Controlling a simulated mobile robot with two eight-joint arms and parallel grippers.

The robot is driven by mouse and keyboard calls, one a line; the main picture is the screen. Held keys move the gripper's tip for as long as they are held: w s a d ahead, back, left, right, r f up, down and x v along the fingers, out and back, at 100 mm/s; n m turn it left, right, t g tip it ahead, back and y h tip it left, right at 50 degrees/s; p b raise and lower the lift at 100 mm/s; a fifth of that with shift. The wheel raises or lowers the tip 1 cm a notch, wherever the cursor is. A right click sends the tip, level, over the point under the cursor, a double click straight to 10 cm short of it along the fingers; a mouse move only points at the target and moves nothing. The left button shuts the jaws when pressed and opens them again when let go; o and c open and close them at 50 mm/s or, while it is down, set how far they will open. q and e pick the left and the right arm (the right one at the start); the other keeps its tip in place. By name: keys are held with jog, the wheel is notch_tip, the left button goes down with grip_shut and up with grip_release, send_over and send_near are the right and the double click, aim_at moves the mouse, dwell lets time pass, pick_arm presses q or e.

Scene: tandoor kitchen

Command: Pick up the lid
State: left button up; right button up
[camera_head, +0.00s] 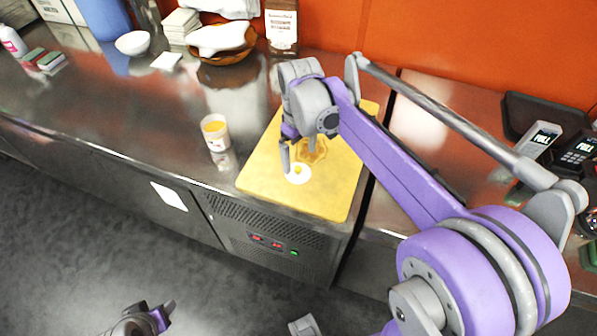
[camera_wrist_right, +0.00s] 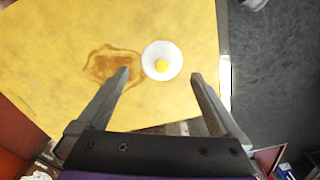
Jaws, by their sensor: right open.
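The lid (camera_head: 298,175) is a small white disc with a yellow knob in its middle. It lies flat on the yellow cutting board (camera_head: 325,206). The lid also shows in the right wrist view (camera_wrist_right: 174,51), beyond the fingertips and between their lines. My right gripper (camera_head: 287,160) is open above the board, close to the lid; nothing is between its fingers (camera_wrist_right: 160,75). My left gripper (camera_head: 160,318) shows only partly at the bottom edge of the head view, away from the counter; its jaw state is unclear.
A white cup (camera_head: 216,134) with yellow contents stands left of the board. A brown stain (camera_wrist_right: 112,64) marks the board beside the lid. A wooden bowl (camera_head: 222,76), a labelled package (camera_head: 282,30) and a white bowl (camera_head: 132,43) stand behind. The left counter is mostly clear.

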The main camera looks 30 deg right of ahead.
aim_at(298, 168)
notch_tip(298, 168, down, 5)
jog(key=shift+a+r, duration=0.1)
jog(key=shift+a, duration=0.05)
jog(key=c, duration=1.2)
